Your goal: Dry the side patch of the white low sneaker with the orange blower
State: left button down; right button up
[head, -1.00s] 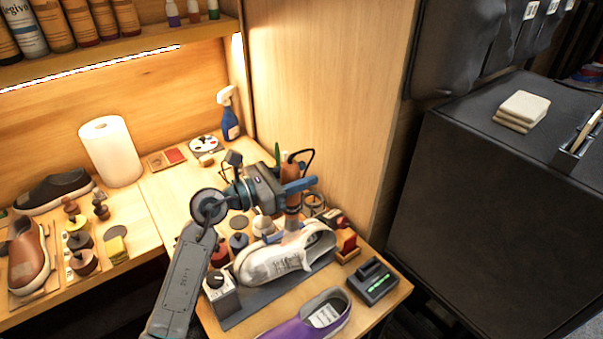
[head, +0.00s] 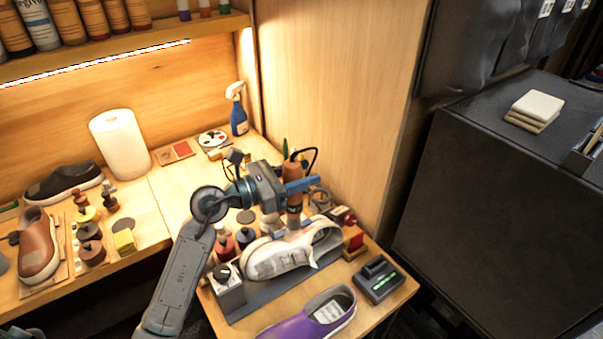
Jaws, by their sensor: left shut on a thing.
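The white low sneaker (head: 279,259) lies on a dark grey mat (head: 245,306) on the right part of the bench, in the head view. My left gripper (head: 298,187) is above the sneaker's back part, shut on the orange blower (head: 293,205). The blower is upright with its nozzle pointing down close to the sneaker; whether it touches cannot be told. A black cord loops from the blower's top. My right gripper is not in view.
A purple shoe (head: 315,316) lies in front of the mat. A control box with a knob (head: 226,286) stands left of the sneaker. A wooden panel (head: 335,90) rises behind.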

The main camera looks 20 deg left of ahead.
pick_arm(q)
jog(key=shift+r+p, duration=2.95)
jog(key=shift+r, duration=0.65)
